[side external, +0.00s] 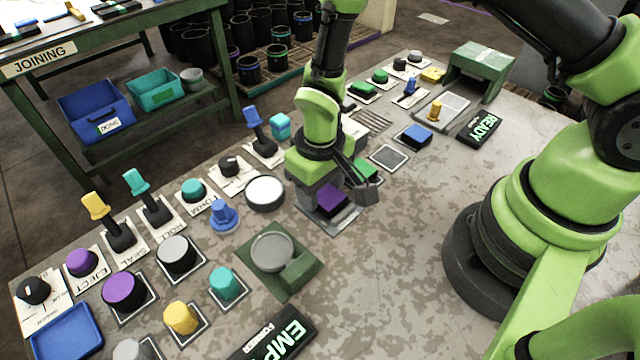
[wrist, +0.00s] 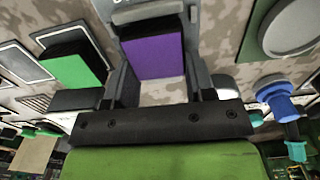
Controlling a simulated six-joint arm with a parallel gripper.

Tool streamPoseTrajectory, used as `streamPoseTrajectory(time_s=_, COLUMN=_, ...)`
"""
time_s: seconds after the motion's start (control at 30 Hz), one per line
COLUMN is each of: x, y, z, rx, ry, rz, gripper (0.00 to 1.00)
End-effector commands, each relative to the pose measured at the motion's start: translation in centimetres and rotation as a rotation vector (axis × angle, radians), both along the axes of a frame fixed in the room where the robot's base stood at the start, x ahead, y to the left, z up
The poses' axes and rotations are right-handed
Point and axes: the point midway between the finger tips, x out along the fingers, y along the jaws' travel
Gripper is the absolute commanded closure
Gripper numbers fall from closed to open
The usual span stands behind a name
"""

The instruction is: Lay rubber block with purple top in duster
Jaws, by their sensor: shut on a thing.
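The rubber block with the purple top (side external: 331,198) is between the fingers of my gripper (side external: 337,192), which is shut on it. The wrist view shows the purple face (wrist: 153,56) between the two dark fingers (wrist: 155,85). The block is at a grey fixture (side external: 345,224) on the table. Part of this fixture shows at the top of the wrist view (wrist: 150,12), with lettering too cut off to read. I cannot tell for sure whether this fixture is the duster, or whether the block touches its floor.
A green-topped block (side external: 366,170) stands close behind my gripper. A green fixture with a round grey disc (side external: 272,251), a white round pad (side external: 265,192) and a blue knob (side external: 223,215) lie to the left. The table to the right is clear towards my base.

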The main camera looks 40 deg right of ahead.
Motion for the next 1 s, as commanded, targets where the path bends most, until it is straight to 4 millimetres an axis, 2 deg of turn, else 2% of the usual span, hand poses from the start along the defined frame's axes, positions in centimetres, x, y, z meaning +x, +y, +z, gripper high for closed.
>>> streamPoseTrajectory(time_s=0.3, x=0.0, y=0.0, z=-0.2, rx=0.0, ry=-0.001, rz=0.0, gripper=0.77)
streamPoseTrajectory(time_s=0.33, x=0.1, y=0.0, z=-0.2, rx=0.001, ry=-0.002, rz=0.0, gripper=0.45)
streamPoseTrajectory(time_s=0.4, x=0.1, y=0.0, z=-0.2, rx=0.001, ry=-0.002, rz=0.0, gripper=0.29)
streamPoseTrajectory(time_s=0.43, x=0.1, y=0.0, z=-0.2, rx=0.001, ry=-0.002, rz=0.0, gripper=0.24)
streamPoseTrajectory(time_s=0.77, x=0.0, y=0.0, z=0.1, rx=0.001, ry=-0.002, rz=0.0, gripper=0.24)
streamPoseTrajectory(time_s=0.87, x=0.1, y=0.0, z=1.1, rx=0.002, ry=-0.005, rz=0.001, gripper=0.24)
streamPoseTrajectory(time_s=1.0, x=0.1, y=0.0, z=3.7, rx=0.003, ry=-0.008, rz=0.0, gripper=0.24)
